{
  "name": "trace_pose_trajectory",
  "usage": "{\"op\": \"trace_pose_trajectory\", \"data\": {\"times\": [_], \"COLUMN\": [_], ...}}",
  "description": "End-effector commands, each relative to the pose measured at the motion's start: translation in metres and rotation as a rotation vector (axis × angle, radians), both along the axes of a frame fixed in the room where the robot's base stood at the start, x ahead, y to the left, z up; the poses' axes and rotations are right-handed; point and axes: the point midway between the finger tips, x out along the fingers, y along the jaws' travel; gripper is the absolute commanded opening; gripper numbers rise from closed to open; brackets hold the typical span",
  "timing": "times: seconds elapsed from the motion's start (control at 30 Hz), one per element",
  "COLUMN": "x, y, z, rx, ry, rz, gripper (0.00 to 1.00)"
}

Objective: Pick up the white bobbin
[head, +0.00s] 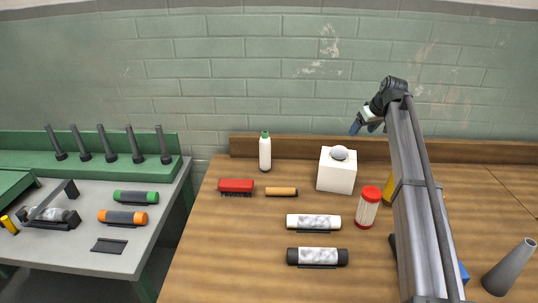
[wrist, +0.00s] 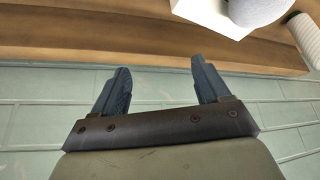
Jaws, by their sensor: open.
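The white bobbin (head: 313,222) lies on its side on the wooden table, in a small dark holder, with a grey-white mottled middle and pale ends. It stands in the front middle of the table in the head view, and the wrist view does not show it. My gripper (head: 364,126) is raised in front of the green brick wall, well above and to the right of the bobbin. In the wrist view my gripper (wrist: 160,84) has its two blue fingers wide apart with nothing between them.
A dark-ended bobbin (head: 317,257) lies just in front of the white one. Green and orange bobbins lie on the left bench (head: 75,258).

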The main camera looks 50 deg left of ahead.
Motion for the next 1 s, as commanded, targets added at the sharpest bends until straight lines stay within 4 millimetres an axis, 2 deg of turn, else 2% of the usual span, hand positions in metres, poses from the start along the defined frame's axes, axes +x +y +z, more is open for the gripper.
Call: {"op": "trace_pose_trajectory", "data": {"times": [0.03, 0.2, 0.4, 0.5, 0.6, 0.7, 0.87, 1.0], "x": [-0.024, -0.1, -0.185, -0.215, -0.235, -0.245, -0.248, -0.248], "y": [0.027, 0.096, 0.157, 0.176, 0.187, 0.192, 0.196, 0.202], "z": [0.006, 0.023, 0.041, 0.047, 0.051, 0.052, 0.045, 0.028], "rx": [-0.009, -0.041, -0.074, -0.086, -0.093, -0.097, -0.099, -0.099], "ry": [0.003, 0.011, 0.016, 0.018, 0.019, 0.02, 0.02, 0.022], "rz": [0.053, 0.216, 0.384, 0.442, 0.48, 0.498, 0.503, 0.503], "gripper": [0.76, 0.76, 0.76, 0.76, 0.76, 0.76, 0.76, 0.76]}}
